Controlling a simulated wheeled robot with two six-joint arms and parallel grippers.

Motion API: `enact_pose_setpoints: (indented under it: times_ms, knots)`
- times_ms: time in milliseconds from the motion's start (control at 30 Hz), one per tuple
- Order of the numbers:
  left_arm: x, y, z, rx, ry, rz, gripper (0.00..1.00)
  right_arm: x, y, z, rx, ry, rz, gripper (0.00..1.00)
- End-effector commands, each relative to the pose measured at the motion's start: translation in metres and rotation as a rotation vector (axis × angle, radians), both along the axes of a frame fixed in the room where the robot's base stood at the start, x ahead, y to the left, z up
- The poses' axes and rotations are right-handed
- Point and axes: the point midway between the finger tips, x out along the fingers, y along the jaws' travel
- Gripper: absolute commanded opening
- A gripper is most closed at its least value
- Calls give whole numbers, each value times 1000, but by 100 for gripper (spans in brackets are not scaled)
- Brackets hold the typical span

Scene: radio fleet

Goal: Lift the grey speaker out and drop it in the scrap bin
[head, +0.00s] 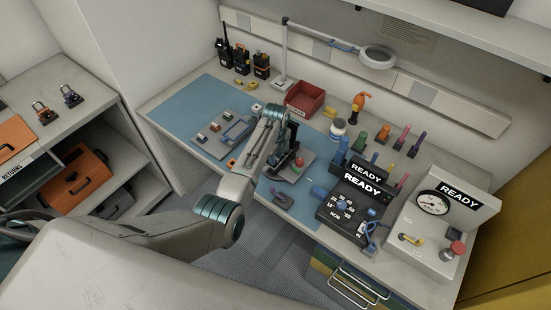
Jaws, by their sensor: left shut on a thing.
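My left gripper (283,152) reaches down over the right part of the blue mat, at a dark upright stand (292,138) with a grey base and a red round part (299,162). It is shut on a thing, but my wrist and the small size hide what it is. I cannot pick out the grey speaker for sure. A red open-topped bin (305,98) with a label on its front stands behind the gripper; its label is too small to read. My right gripper is not in view.
A grey parts tray (222,133) lies on the blue mat (180,108). Black radios (242,58) and a magnifier lamp (377,56) stand at the back. Black READY testers (352,205) and a gauge box (430,225) fill the right. A shelf (70,120) stands left.

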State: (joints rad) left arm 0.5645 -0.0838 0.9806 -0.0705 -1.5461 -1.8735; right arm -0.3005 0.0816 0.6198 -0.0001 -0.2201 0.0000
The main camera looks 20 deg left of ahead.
Motion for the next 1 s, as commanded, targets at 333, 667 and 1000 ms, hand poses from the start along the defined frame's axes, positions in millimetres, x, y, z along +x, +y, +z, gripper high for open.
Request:
enact_pose_setpoints:
  times_ms: [333,667,1000]
  knots:
    - [0,0,14,0,-3,0,5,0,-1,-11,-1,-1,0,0]
    - [-30,22,35,2,-2,2,5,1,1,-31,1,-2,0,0]
    - [-79,57,40,3,-2,1,5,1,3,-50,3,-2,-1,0]
